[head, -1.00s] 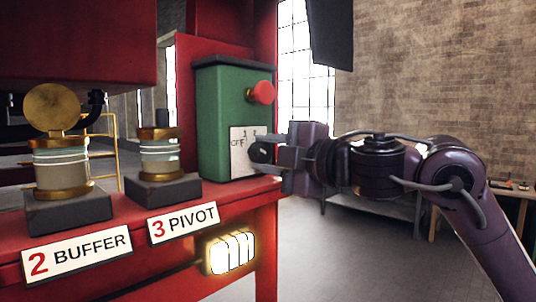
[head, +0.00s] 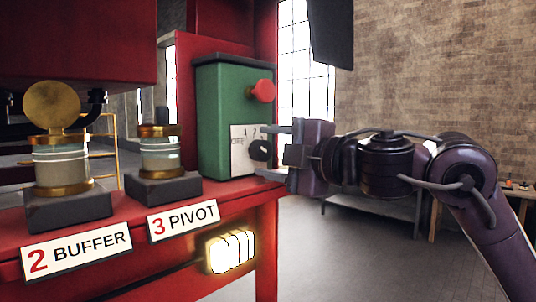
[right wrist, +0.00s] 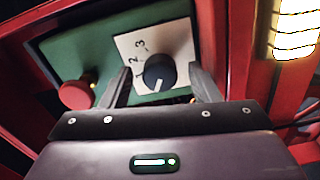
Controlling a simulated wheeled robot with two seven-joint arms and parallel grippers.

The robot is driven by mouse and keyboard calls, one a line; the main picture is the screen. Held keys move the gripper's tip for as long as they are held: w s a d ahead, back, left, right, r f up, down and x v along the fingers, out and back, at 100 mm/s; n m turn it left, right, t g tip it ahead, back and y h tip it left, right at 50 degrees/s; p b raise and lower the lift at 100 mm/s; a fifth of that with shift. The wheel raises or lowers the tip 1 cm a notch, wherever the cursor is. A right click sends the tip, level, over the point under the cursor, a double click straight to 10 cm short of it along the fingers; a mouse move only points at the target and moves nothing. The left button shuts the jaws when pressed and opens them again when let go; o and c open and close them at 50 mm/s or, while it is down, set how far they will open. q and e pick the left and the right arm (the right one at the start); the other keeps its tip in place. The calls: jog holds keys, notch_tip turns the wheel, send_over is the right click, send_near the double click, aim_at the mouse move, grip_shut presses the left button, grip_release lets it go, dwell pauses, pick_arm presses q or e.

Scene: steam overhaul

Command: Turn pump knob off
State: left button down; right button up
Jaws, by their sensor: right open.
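The black pump knob (head: 260,150) sits on a white plate (head: 238,139) on the front of the green box (head: 212,120). My right gripper (head: 270,152) is open around the knob, one finger above and one below in the head view. My left gripper is not in view.
A red push button (head: 262,91) sticks out above the knob. The red bench (head: 120,248) carries glass cylinders left of the box, with 2 BUFFER and 3 PIVOT labels. A lit lamp (head: 231,251) hangs on the bench front.

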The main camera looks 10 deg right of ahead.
jog(key=b+v, duration=0.2)
jog(key=v, duration=0.5)
dwell(0.3)
